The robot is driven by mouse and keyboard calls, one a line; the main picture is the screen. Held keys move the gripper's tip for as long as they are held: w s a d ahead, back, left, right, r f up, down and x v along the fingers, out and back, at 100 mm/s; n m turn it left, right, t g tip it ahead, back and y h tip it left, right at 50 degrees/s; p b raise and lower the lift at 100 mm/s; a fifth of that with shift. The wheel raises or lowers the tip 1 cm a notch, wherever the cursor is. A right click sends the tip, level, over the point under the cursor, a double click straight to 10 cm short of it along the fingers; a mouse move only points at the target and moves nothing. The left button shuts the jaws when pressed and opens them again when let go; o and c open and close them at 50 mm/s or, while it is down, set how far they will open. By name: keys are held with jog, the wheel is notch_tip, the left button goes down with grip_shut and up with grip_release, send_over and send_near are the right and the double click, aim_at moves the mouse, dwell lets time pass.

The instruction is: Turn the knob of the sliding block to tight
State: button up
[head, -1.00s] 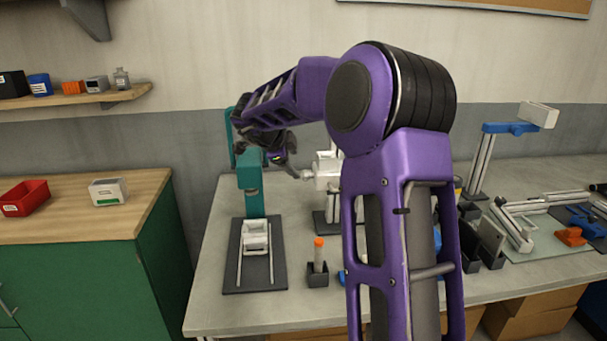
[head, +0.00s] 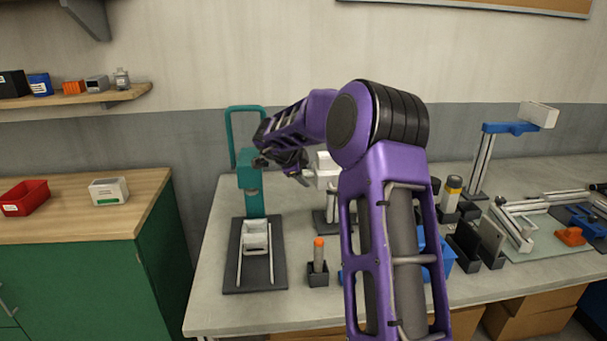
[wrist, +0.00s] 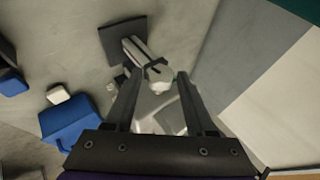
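The white sliding block (head: 326,168) sits on an upright stand behind my arm in the head view; my arm hides part of it. In the wrist view, the white block (wrist: 163,112) lies below the fingertips, with the stand's rails and dark base (wrist: 122,38) beyond. A small pale rounded part, apparently the knob (wrist: 158,88), shows between the two fingers. My gripper (head: 302,180) is at the left side of the block in the head view. In the wrist view my gripper (wrist: 157,80) is open, its fingers spread apart. I cannot tell whether either finger touches the knob.
A teal press (head: 249,180) stands close to the left of my gripper. An orange-topped tube (head: 319,255) stands in a dark holder in front. A blue bin (head: 443,258) and a yellow-banded bottle (head: 451,191) are at right.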

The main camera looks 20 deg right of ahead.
grip_shut()
jog(key=shift+f+b, duration=0.1)
jog(key=shift+b, duration=0.3)
jog(key=t+b, duration=0.1)
jog(key=b, duration=0.1)
jog(key=f+b, duration=0.1)
jog(key=b, duration=0.2)
jog(key=shift+s+a+t+h, duration=0.1)
jog(key=shift+s+t+h, duration=0.05)
jog(key=shift+t+h, duration=0.25)
jog(key=shift+f+m+t+h+b, duration=0.25)
jog(key=shift+m+t+h+b, duration=0.85)
jog(key=shift+t+h, duration=0.65)
jog(key=shift+f+m+t+h+b, duration=0.2)
jog(key=shift+m+t+h+b, duration=0.6)
jog(key=shift+m+t+h, duration=0.8)
jog(key=shift+f+m+t+h+b, duration=0.25)
jog(key=shift+m+t+h+b, duration=0.8)
jog(key=shift+t+h, duration=0.85)
jog(key=shift+m, duration=0.25)
